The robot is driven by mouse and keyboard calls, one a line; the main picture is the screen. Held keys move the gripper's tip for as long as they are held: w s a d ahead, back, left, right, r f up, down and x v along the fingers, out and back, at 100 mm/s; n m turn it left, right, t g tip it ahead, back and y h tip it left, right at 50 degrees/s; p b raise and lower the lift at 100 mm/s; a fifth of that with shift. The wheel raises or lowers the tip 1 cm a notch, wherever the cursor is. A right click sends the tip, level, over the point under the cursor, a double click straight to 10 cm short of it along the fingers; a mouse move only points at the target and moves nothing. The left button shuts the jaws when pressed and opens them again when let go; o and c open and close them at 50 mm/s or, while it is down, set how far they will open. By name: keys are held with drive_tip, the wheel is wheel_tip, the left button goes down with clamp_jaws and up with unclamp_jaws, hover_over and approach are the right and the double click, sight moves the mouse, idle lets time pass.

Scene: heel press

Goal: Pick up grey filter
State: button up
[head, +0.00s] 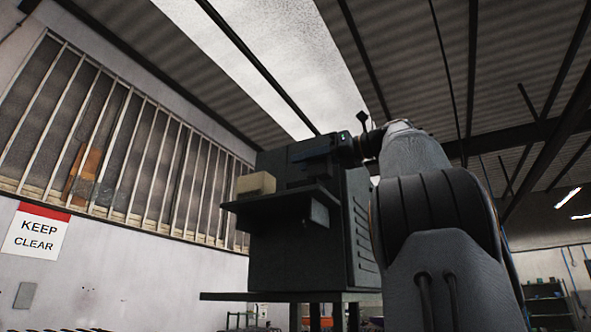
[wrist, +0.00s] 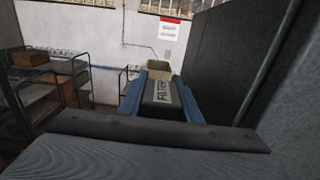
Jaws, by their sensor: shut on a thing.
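The grey filter (wrist: 161,97) is a dark block with a pale label reading FILTER. In the wrist view it sits between the two blue fingers of my gripper (wrist: 160,84), which is shut on it. In the head view my gripper (head: 318,150) reaches in from the right, over the shelf of a dark machine. The filter is hard to tell from the dark gripper and machine there. I cannot tell whether it touches the shelf.
A tan open box (head: 256,183) stands at the left end of the machine's shelf (head: 275,201); it also shows beyond the filter in the wrist view (wrist: 159,68). The dark machine cabinet (head: 355,235) rises close behind. A rack with brown boxes (wrist: 32,87) stands left.

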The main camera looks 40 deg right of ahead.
drive_tip(key=r+p+v, duration=0.3)
drive_tip(key=p+v, duration=0.1)
drive_tip(key=v, duration=1)
drive_tip(key=shift+d+f, duration=0.1)
drive_tip(key=shift+f, duration=0.05)
idle(0.4)
